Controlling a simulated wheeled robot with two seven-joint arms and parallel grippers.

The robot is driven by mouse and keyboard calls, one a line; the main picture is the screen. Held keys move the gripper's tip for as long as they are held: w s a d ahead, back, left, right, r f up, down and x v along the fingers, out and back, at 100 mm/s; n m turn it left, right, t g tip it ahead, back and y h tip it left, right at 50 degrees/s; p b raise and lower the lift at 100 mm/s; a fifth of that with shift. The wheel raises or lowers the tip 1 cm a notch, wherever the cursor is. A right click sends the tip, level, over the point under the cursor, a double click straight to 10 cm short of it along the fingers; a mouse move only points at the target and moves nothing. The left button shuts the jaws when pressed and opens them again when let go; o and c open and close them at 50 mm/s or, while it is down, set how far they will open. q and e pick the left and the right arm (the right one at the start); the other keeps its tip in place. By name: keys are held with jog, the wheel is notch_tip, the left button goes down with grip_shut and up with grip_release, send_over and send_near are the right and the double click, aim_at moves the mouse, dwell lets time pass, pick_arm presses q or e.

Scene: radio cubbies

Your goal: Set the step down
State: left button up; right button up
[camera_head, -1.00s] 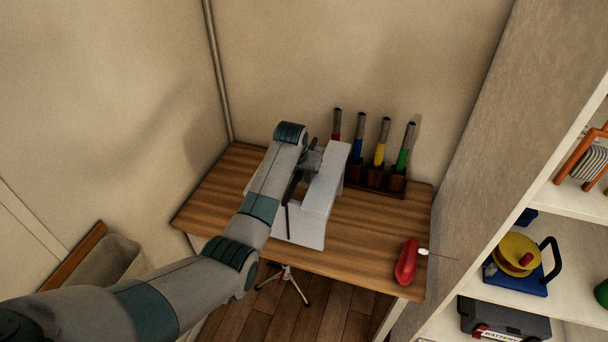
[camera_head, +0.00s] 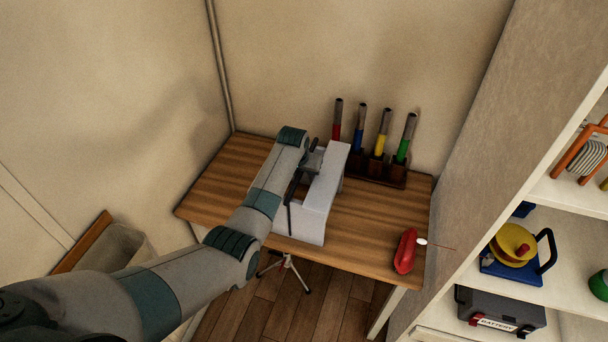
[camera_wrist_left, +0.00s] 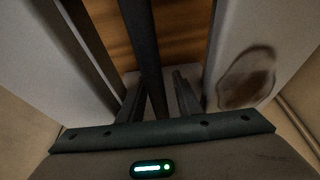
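The step (camera_head: 324,187) is a pale, angular piece over the middle of the wooden table. I cannot tell if its base touches the tabletop. My left gripper (camera_head: 313,161) is at the step's left side, partly hidden by my own wrist. In the left wrist view a dark bar (camera_wrist_left: 146,50) runs between my two fingers, with pale panels of the step (camera_wrist_left: 232,45) on both sides. The left gripper looks shut on this bar, though the contact is dim. The right gripper shows in neither view.
The wooden table (camera_head: 375,235) carries a rack (camera_head: 372,172) of several colour-banded sticks behind the step and a red item (camera_head: 405,251) at the front right. A shelf unit (camera_head: 575,212) stands at right. Walls close off the back and left. Bare tabletop shows left of the step.

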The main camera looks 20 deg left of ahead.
aim_at(299, 174)
pick_arm(q)
jog(key=shift+r, duration=0.15)
jog(key=shift+b+v, duration=1.25)
jog(key=shift+v, duration=4.7)
jog(key=shift+s, duration=0.1)
